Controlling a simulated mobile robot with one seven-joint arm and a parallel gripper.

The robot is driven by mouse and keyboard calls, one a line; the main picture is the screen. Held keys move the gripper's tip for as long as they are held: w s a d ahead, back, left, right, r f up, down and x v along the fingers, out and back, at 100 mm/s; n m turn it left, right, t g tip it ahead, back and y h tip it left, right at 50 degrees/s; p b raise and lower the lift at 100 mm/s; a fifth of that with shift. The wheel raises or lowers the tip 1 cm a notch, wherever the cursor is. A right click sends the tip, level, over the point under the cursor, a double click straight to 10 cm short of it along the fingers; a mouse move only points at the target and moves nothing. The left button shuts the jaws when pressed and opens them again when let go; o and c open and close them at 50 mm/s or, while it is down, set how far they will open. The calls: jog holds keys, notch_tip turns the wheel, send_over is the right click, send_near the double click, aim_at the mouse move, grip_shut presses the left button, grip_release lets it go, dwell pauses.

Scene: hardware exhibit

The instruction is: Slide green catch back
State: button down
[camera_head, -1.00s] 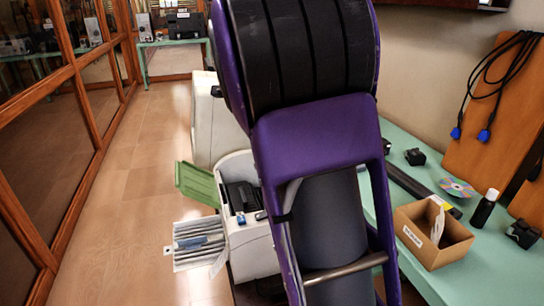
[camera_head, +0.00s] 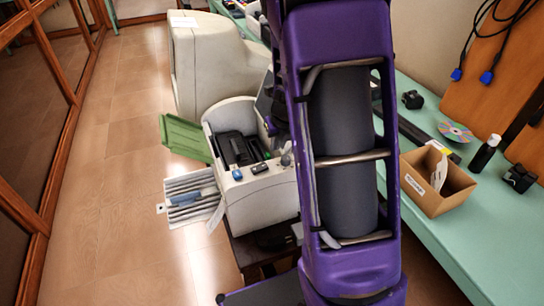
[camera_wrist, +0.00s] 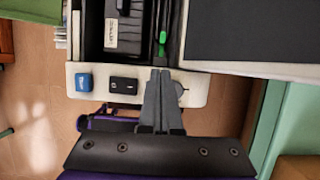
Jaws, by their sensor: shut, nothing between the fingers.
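The green catch (camera_wrist: 162,40) is a small upright lever inside the open white printer, right of a black cartridge with a white label (camera_wrist: 123,32) in the wrist view. My gripper (camera_wrist: 160,72) is shut and empty. Its fingertips lie over the printer's front rim, just below the catch in the picture and apart from it. In the head view the open printer (camera_head: 262,195) stands left of my purple arm, which hides part of its right side.
A blue button (camera_wrist: 84,82) and a black switch (camera_wrist: 124,85) sit on the front rim, left of my fingers. A green lid (camera_head: 185,138) and a paper tray (camera_head: 190,197) stick out on the printer's left. A cardboard box (camera_head: 436,182) stands on the green table.

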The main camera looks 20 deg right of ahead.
aim_at(267, 154)
jog(key=b+x, duration=0.3)
jog(key=x, duration=0.7)
jog(key=shift+r, duration=0.1)
jog(key=shift+w+r+p, duration=0.2)
jog(key=shift+w+p, duration=0.7)
jog(key=shift+w, duration=0.3)
jog(key=shift+w+f, duration=0.2)
jog(key=shift+w, duration=0.45)
jog(key=shift+r, duration=0.1)
